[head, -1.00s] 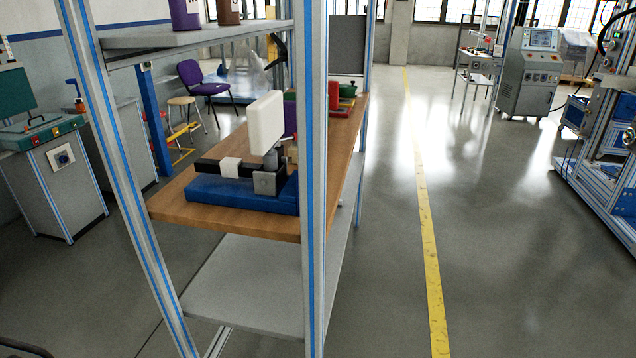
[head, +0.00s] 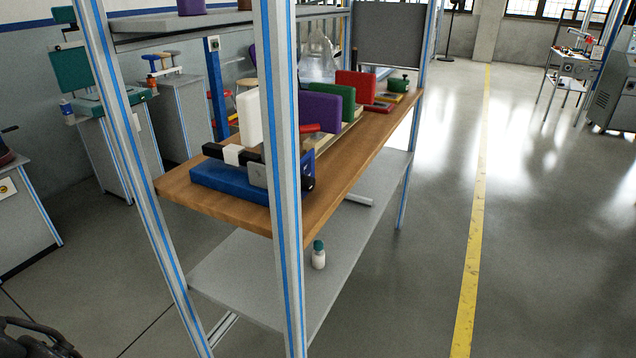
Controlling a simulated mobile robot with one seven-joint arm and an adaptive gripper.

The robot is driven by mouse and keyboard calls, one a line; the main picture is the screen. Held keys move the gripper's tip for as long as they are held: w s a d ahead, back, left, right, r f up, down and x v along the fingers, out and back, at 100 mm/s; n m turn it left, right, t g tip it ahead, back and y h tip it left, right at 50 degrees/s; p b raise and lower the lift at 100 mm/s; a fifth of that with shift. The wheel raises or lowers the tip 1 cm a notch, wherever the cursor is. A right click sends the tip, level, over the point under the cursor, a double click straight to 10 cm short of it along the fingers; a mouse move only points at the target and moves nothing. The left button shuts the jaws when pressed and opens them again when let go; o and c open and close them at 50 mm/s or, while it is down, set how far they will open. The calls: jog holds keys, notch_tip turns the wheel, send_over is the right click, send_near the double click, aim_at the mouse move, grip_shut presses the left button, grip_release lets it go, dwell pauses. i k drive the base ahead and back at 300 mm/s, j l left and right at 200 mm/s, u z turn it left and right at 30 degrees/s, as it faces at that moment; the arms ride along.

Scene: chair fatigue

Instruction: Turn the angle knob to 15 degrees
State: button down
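I cannot make out an angle knob for certain. A blue-based device (head: 228,185) with a black arm, a white block and an upright white pad (head: 247,117) stands at the near end of a wooden shelf top (head: 185,190). A grey plate and a small dark part sit at its right end, partly hidden by the front post. At the left edge, a grey cabinet (head: 30,228) has a small round fitting on a yellowish plate (head: 6,187), cut off by the frame. No gripper shows.
A metal post (head: 283,190) of the shelf rack stands close in front. Behind the device are purple (head: 316,113), green and red upright pads. A white bottle (head: 318,259) stands on the lower shelf. The floor by the yellow line (head: 474,220) is clear.

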aim_at(307, 182)
jog(key=l, duration=0.3)
jog(key=l+z, duration=0.4)
jog(key=i+l+z, duration=0.1)
jog(key=l+z, duration=0.3)
jog(key=i+j, duration=0.1)
jog(key=j, duration=0.6)
